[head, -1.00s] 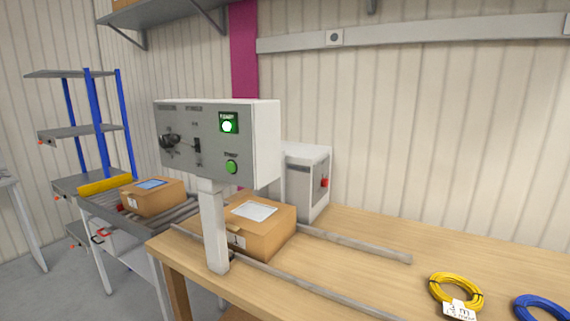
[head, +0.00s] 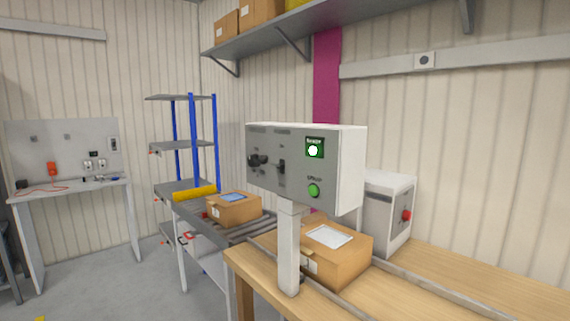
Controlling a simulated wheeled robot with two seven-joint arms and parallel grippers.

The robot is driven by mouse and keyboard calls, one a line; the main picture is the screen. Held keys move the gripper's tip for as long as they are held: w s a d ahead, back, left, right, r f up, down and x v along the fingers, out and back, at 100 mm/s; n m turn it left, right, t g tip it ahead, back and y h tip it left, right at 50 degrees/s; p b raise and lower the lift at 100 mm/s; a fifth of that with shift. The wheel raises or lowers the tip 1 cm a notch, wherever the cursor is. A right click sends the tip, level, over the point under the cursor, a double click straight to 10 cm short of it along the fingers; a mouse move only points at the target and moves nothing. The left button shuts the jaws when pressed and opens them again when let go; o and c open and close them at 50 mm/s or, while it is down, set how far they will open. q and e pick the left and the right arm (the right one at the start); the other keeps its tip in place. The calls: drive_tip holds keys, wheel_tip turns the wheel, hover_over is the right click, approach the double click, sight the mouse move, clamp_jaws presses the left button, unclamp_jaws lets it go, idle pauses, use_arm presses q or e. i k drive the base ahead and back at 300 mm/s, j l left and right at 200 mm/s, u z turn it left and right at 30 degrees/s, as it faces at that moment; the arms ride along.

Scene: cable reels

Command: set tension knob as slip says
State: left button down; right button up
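A grey control box (head: 306,166) stands on a post at the left end of the wooden bench. On its front face are a dark knob (head: 257,161), a dark switch (head: 281,166), a lit green panel (head: 314,148) with a white lamp, and a green button (head: 314,190). The knob's setting and most labels are too small to read. A box (head: 335,256) behind the post has a white paper (head: 328,236) on top; its writing cannot be read, and I cannot tell if it is the slip. Neither gripper is in view.
A roller conveyor (head: 229,226) meets the bench's left end and carries another box (head: 234,208). A shelf rack (head: 185,144) and a white workbench (head: 72,188) stand farther left. A grey machine (head: 386,205) with a red knob sits behind. The floor at lower left is largely clear.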

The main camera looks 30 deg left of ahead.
sight(252, 160)
drive_tip(key=z, duration=1.35)
drive_tip(key=u, duration=2.3)
